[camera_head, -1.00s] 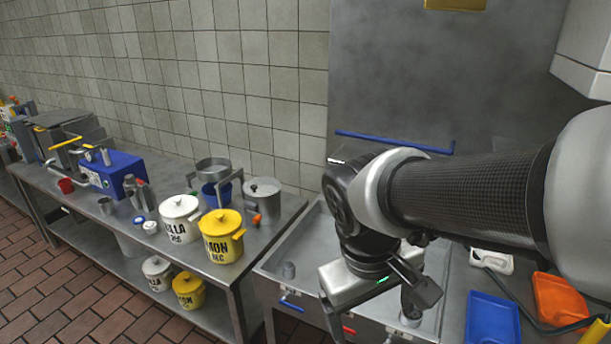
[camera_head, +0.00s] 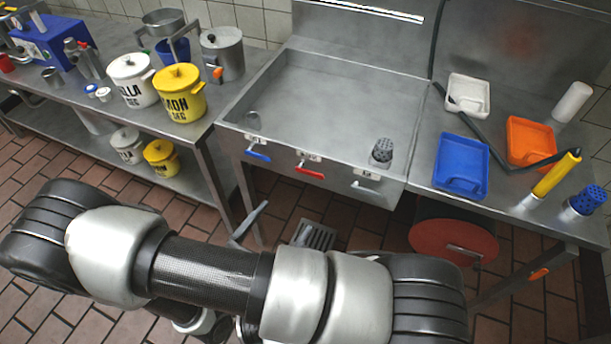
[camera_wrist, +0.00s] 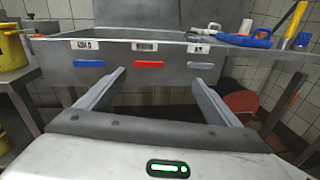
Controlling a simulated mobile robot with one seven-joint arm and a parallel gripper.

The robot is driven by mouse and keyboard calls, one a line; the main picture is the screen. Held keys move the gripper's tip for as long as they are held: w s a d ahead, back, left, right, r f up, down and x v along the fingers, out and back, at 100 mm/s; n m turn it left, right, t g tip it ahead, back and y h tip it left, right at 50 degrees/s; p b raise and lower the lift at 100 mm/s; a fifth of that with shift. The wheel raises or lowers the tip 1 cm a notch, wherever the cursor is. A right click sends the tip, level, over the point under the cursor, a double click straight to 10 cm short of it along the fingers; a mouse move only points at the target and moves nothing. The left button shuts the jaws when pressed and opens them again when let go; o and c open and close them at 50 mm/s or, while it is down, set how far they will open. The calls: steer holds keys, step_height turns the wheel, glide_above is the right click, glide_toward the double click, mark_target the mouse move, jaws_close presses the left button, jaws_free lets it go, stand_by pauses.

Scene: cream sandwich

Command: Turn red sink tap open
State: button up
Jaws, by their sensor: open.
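The red sink tap (camera_head: 310,170) is a short red lever on the front face of the metal sink (camera_head: 330,95). It sits between a blue lever (camera_head: 258,155) on the left and a grey one (camera_head: 366,188) on the right. In the wrist view the red tap (camera_wrist: 149,65) shows ahead between my fingers, with a label above it. My gripper (camera_wrist: 158,78) is open and empty, below and in front of the sink face, and apart from the tap. In the head view my arm hides most of the gripper.
A side table at left holds a white pot (camera_head: 133,80) and a yellow pot (camera_head: 181,95). Right of the sink lie a blue tray (camera_head: 461,166), an orange tray (camera_head: 530,142) and a white tray (camera_head: 468,94). A red disc (camera_head: 453,243) is under the counter. The sink front is clear.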

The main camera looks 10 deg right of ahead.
step_height(320, 180, down, 3)
steer(key=n+t+y, duration=0.2)
glide_toward(309, 174)
steer(key=x, duration=0.8)
steer(key=shift+w+d+r, duration=0.1)
steer(key=shift+w, duration=0.05)
steer(key=shift+c, duration=0.2)
steer(key=c, duration=1.5)
